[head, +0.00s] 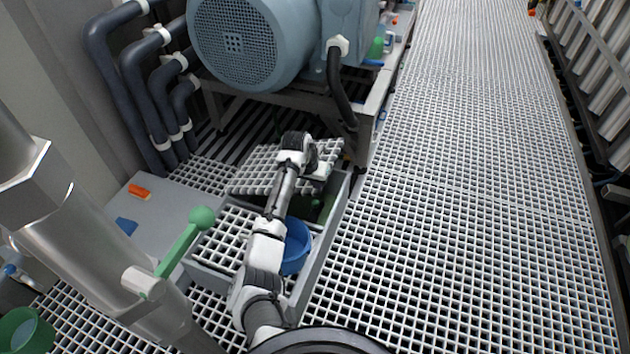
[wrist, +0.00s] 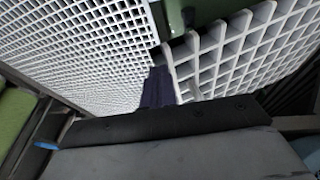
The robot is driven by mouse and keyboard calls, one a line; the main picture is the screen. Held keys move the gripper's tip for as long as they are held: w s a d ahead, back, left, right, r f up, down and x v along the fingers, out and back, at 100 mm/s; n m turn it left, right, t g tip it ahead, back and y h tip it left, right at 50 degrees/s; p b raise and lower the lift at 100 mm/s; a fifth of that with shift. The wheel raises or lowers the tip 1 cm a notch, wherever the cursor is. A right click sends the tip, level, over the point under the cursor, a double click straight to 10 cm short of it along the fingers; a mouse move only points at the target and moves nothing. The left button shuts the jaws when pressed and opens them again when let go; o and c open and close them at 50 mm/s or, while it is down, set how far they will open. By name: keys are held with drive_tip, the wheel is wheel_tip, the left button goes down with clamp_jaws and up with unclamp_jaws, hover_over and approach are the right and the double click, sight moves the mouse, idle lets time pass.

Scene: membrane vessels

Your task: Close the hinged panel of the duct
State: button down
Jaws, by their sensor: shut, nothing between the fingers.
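The hinged panel (head: 258,168) is a white grating over the far part of the duct (head: 318,254). It is raised and tilted, and the duct stands open beneath its right side. In the wrist view the panel (wrist: 245,55) fills the upper right. My gripper (wrist: 158,75) is shut and empty, its dark fingertips at the panel's near corner. I cannot tell whether they touch it. In the head view my arm hides the gripper and part of the panel. A blue bucket (head: 296,248) and something green (head: 328,206) show inside the duct.
A fixed grating (head: 222,238) lies left of the opening. A green-knobbed lever (head: 182,246) stands at the left. A large blue-grey motor (head: 250,40) on a frame is beyond the duct. The walkway grating (head: 450,230) to the right is clear.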

drive_tip(key=d+f+y+b, duration=0.1)
drive_tip(key=f, duration=0.4)
drive_tip(key=s+d+f+y+b, duration=0.1)
drive_tip(key=d+f, duration=0.1)
drive_tip(key=f, duration=0.3)
drive_tip(key=d+f+t+y, duration=0.1)
drive_tip(key=d+f, duration=0.1)
drive_tip(key=f, duration=0.4)
drive_tip(key=shift+s+f+m+b, duration=0.1)
drive_tip(key=shift+s+m+b, duration=0.2)
drive_tip(key=shift+b, duration=0.1)
drive_tip(key=shift+s+f, duration=0.1)
drive_tip(key=shift+f, duration=0.4)
drive_tip(key=shift+s, duration=0.1)
drive_tip(key=w+d+p+v, duration=0.1)
drive_tip(key=p+v, duration=0.5)
drive_tip(key=v, duration=0.8)
drive_tip(key=shift+w+r+p, duration=0.3)
drive_tip(key=shift+w+r, duration=0.05)
drive_tip(key=shift+r, duration=0.15)
